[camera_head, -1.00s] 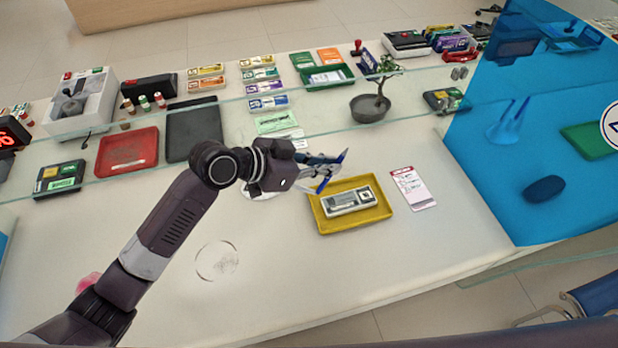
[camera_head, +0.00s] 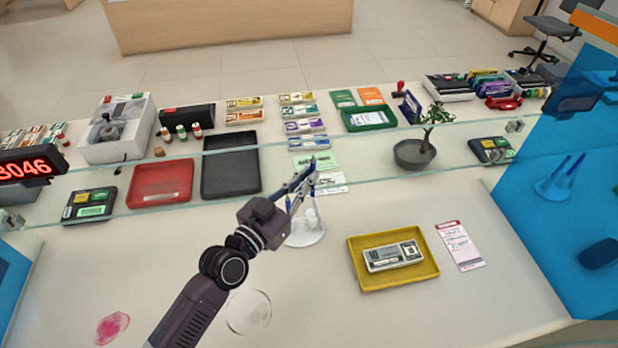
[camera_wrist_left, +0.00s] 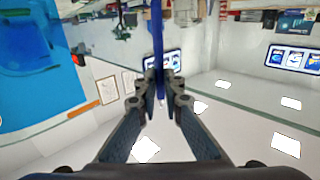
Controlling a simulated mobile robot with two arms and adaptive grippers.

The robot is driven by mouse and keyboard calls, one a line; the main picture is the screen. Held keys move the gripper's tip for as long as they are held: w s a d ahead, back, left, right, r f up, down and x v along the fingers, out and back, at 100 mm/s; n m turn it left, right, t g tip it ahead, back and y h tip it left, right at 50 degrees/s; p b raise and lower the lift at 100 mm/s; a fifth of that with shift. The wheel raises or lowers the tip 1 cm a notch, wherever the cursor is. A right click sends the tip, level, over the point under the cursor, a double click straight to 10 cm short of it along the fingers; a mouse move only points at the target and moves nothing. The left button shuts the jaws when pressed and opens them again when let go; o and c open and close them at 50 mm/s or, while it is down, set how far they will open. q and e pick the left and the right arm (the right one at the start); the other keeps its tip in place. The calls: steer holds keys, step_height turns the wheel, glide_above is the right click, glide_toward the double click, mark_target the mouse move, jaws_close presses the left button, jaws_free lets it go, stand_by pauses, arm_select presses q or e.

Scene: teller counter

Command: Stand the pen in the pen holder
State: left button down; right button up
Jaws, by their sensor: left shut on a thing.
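My left gripper (camera_head: 304,184) is shut on the blue pen (camera_wrist_left: 158,48). In the left wrist view the pen runs upward from between the fingertips. In the head view the thin pen overlaps the gripper fingers, and its lower end is hard to make out. My right gripper is not in view.
A yellow tray (camera_head: 431,272) with a banknote bundle (camera_head: 393,257) lies to the right, beside a pink-edged slip (camera_head: 460,246). A glass divider (camera_head: 350,185) crosses the counter behind the holder. The front counter is mostly clear.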

arm_select(q)
step_height(320, 180, down, 10)
steer(key=b, duration=0.9)
steer(key=shift+f, duration=0.15)
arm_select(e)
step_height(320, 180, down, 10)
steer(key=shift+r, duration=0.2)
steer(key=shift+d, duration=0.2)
arm_select(q)
steer(key=c, duration=2)
jaws_free()
steer(key=shift+c, duration=0.2)
steer(key=shift+o, duration=0.3)
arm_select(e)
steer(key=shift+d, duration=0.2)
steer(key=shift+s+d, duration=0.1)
arm_select(q)
steer(key=v, duration=1.2)
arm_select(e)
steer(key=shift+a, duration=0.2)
